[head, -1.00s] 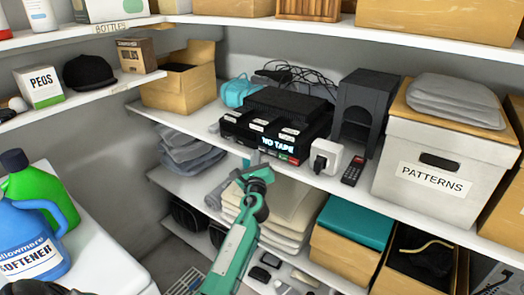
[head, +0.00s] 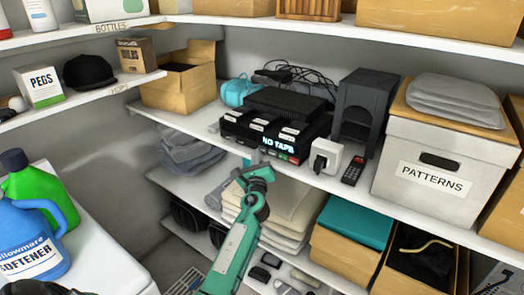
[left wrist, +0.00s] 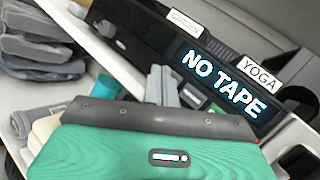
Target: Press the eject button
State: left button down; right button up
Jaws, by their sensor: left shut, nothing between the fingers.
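The black tape player (head: 265,135) sits on the middle shelf, its front display reading NO TAPE; the display also shows large in the left wrist view (left wrist: 222,82). Small buttons (head: 283,157) lie below the display, one of them green (left wrist: 216,109) in the left wrist view. I cannot read which is the eject button. My left gripper (head: 247,160) is shut and empty, just in front of the player's lower front edge. In the left wrist view its fingertips (left wrist: 161,84) point at the player's front and hide part of it. I cannot tell whether they touch. My right gripper is out of view.
A white plug-like box (head: 325,157) and a black remote (head: 353,170) stand right of the player. Folded cloths (head: 190,150) lie on the shelf below, left.

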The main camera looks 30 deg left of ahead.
pick_arm(q)
jog(key=shift+w, duration=0.25)
jog(key=shift+w, duration=0.35)
dwell(0.6)
dwell(0.3)
jog(key=shift+s, duration=0.8)
jog(key=s, duration=0.1)
jog(key=s+p, duration=0.1)
jog(key=s, duration=0.1)
jog(key=s+p, duration=0.1)
jog(key=s, duration=0.1)
jog(key=shift+a, duration=0.25)
jog(key=shift+f, duration=0.1)
dwell(0.4)
